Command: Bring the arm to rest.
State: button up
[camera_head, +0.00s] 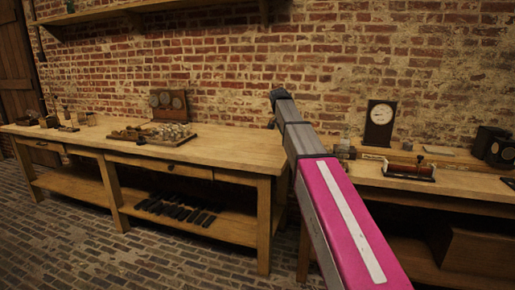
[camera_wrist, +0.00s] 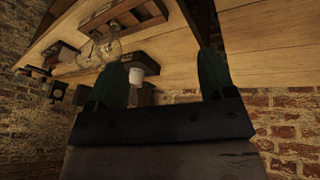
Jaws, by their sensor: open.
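My arm (camera_head: 335,205), magenta with a pale stripe and a dark far end, reaches forward and up across the head view, in front of the gap between two benches. My gripper (camera_wrist: 160,62) shows in the wrist view as two dark green fingers set wide apart on a dark mount. It is open, and I see nothing held between the fingers. I cannot make out the fingers in the head view. In the tilted wrist view, a clear glass jar (camera_wrist: 107,47) and a small white cylinder (camera_wrist: 136,76) appear beyond the left finger; their distance is unclear.
The right bench (camera_head: 455,182) carries a clock (camera_head: 380,125) and a red coil (camera_head: 410,170). A brick wall (camera_head: 230,60) stands behind; the brick floor at left is clear.

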jog(key=s+d+f+n+y, duration=0.1)
jog(key=s+f+n+y, duration=0.1)
jog(key=s+f, duration=1.5)
jog(key=s+d+f+n+g+y, duration=0.1)
jog(key=s+f+n, duration=0.4)
jog(key=s+f, duration=1.2)
notch_tip(320, 180, down, 7)
jog(key=shift+d+r+n+y, duration=0.15)
jog(key=shift+d+n+y, duration=0.15)
jog(key=shift+d+y, duration=0.45)
